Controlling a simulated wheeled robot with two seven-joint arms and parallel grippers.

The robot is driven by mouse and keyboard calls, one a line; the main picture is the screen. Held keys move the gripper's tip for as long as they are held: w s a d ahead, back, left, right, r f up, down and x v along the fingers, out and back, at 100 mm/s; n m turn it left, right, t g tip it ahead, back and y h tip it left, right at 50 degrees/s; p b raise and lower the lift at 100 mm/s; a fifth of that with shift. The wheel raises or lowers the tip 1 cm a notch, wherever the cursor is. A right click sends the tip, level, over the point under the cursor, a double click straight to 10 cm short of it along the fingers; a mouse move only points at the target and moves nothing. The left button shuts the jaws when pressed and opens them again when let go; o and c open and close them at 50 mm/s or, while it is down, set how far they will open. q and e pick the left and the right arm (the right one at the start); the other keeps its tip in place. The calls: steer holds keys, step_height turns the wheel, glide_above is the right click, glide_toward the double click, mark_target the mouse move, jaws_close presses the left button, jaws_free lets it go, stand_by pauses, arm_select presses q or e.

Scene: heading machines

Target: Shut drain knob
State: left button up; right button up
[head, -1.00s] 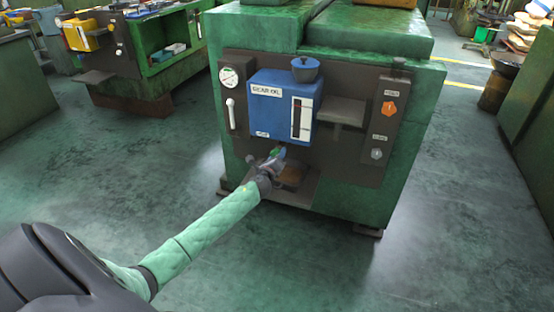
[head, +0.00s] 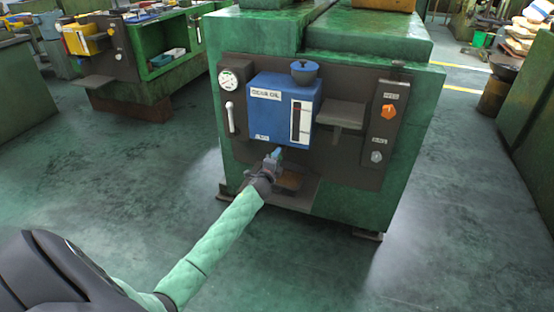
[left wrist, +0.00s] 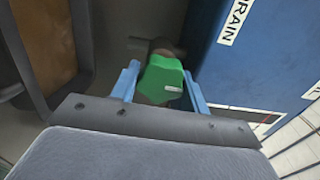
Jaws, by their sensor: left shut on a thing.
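The drain knob (left wrist: 162,80) is green with a small pale mark, and it shows in the left wrist view under the blue gear oil tank (left wrist: 245,60). The tank (head: 272,105) is on the front of the green machine in the head view. My left gripper (left wrist: 154,85) has one blue finger on each side of the knob and is shut on it. In the head view my left gripper (head: 274,158) is just below the tank, and it hides the knob there. A white DRAIN label (left wrist: 233,20) is on the tank. My right gripper is not in view.
A brown tray (head: 290,180) sits on a ledge below the tank. A grey shelf (head: 342,115) juts out right of the tank. A gauge (head: 229,78) and a lever (head: 230,115) are at its left. The floor in front is clear.

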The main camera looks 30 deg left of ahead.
arm_select(q)
steer(key=shift+n, duration=0.3)
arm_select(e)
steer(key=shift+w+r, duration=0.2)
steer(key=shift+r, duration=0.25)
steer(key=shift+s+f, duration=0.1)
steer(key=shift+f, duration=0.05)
arm_select(q)
steer(key=o, duration=1)
steer(key=shift+s+f, duration=0.1)
steer(key=shift+s, duration=0.4)
steer(key=v, duration=0.6)
steer(key=shift+s+d, duration=0.2)
steer(key=shift+s, duration=0.15)
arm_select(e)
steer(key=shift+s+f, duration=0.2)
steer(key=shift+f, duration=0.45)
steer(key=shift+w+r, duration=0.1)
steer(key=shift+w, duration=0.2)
